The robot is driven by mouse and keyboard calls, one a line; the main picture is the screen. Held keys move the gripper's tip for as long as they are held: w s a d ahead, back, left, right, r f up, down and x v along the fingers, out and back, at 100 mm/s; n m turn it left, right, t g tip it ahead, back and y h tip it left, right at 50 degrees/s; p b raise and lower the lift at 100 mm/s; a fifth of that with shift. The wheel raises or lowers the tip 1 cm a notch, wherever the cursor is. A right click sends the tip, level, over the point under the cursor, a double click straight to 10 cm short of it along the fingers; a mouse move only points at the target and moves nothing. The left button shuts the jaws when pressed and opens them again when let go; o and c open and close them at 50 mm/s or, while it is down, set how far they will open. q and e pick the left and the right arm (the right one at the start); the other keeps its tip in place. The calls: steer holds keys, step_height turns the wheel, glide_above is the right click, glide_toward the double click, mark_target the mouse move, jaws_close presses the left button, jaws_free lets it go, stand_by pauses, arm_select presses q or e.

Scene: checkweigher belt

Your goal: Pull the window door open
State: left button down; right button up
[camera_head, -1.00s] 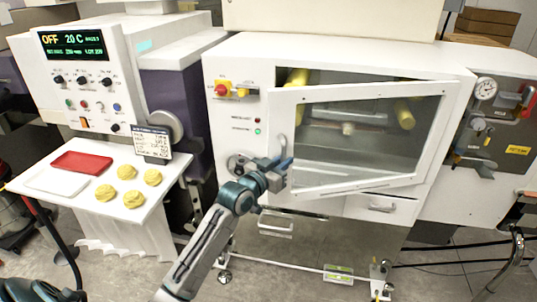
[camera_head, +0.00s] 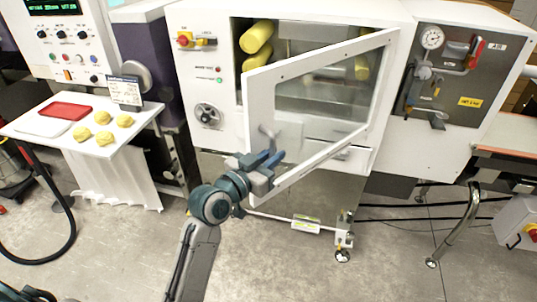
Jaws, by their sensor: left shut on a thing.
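The window door (camera_head: 257,112) is a white frame with a clear pane, hinged on its right side. It stands partly open, its left edge swung out toward me from the white machine cabinet (camera_head: 223,139). Its grey handle (camera_head: 267,131) is near the lower left of the frame. My left gripper (camera_head: 272,158) is at the lower part of this handle and shut on it; the fingers partly hide the grip. Yellow rolls (camera_head: 256,38) show inside the cabinet through the gap. My right gripper is not in view.
A side table (camera_head: 60,143) at left holds a red tray (camera_head: 68,111), a white tray and several yellow dough pieces. A gauge panel (camera_head: 447,75) is on the right. The floor in front of the cabinet is mostly clear.

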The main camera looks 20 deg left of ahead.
arm_select(q)
steer(key=shift+s+d+r, duration=0.1)
steer(key=shift+d, duration=0.05)
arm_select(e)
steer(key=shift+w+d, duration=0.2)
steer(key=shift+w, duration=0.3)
arm_select(q)
steer(key=c, duration=1.8)
jaws_free()
steer(key=shift+o, duration=0.2)
